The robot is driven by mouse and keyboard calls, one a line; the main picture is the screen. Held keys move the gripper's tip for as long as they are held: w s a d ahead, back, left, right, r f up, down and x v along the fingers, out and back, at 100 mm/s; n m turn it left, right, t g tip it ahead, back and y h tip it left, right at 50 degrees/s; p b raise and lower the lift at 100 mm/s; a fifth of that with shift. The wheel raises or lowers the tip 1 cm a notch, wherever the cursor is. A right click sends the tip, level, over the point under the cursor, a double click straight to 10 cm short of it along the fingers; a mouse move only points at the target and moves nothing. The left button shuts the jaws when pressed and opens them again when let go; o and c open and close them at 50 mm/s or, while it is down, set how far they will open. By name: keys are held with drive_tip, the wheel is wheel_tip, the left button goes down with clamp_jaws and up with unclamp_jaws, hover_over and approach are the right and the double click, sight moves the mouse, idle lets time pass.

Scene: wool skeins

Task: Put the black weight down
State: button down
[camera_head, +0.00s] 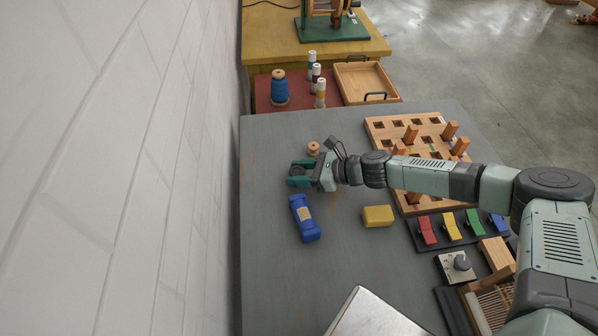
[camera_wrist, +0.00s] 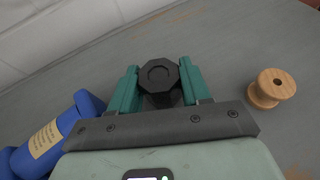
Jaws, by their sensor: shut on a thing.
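The black weight (camera_wrist: 159,76) is a dark, many-sided piece with a round recess on its top. It sits between the green fingers of my gripper (camera_wrist: 158,88) in the wrist view, and the gripper is shut on it. In the head view my gripper (camera_head: 295,174) is over the left part of the grey table (camera_head: 270,260), and the weight (camera_head: 297,171) shows only as a small dark patch between the fingers. I cannot tell whether the weight's underside touches the table.
A blue skein with a label (camera_head: 305,217) lies just in front of the gripper. A wooden spool (camera_head: 313,148) stands close behind it. The table's left strip is clear.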

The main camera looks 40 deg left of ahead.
drive_tip(key=c, duration=0.5)
unclamp_jaws()
drive_tip(key=shift+f, duration=0.1)
drive_tip(key=v, duration=1.2)
drive_tip(key=shift+s+r, duration=0.1)
drive_tip(key=shift+r, duration=0.15)
